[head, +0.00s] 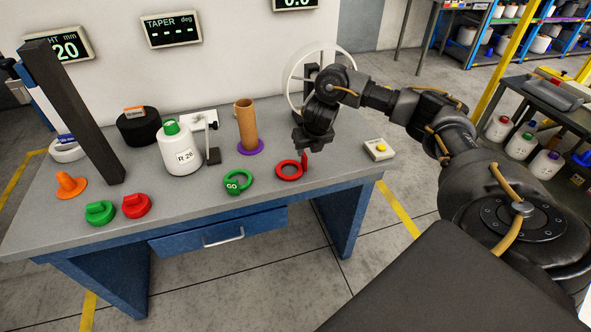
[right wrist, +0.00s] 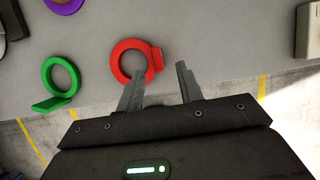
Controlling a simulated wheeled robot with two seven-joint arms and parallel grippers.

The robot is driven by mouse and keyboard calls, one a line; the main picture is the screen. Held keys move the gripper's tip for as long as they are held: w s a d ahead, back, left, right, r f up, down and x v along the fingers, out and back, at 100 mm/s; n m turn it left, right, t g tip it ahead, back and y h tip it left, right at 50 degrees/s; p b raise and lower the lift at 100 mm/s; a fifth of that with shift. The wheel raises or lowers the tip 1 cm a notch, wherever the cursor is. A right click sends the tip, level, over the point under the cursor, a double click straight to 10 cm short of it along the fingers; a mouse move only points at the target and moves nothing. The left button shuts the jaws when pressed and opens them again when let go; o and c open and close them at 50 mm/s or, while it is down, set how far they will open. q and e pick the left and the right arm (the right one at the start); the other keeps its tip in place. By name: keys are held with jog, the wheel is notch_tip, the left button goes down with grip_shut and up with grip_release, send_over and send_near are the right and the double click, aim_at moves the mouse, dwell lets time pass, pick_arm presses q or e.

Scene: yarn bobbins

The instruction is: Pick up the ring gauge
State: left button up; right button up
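A red ring gauge (head: 288,170) lies on the grey table near its right front, with a red tab standing at its right side. In the right wrist view the red ring (right wrist: 124,58) lies just beyond the fingertips. A green ring gauge marked GO (head: 237,182) lies to its left; it also shows in the right wrist view (right wrist: 61,77). My right gripper (head: 314,146) points down over the red tab. In the right wrist view its fingers (right wrist: 158,76) are apart, with the tab in line with the gap; no grip shows. My left gripper is not in view.
A cardboard tube on a purple base (head: 246,125) and a white bottle (head: 179,152) stand left. Green (head: 100,212) and red (head: 136,205) knobbed pieces lie near the front edge. A small box with a yellow button (head: 379,149) sits at right. A white wheel (head: 296,78) stands behind my gripper.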

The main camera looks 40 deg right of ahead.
aim_at(305, 156)
jog(key=shift+x, duration=2.6)
jog(key=shift+a, duration=0.15)
jog(key=shift+c, duration=0.2)
grip_shut()
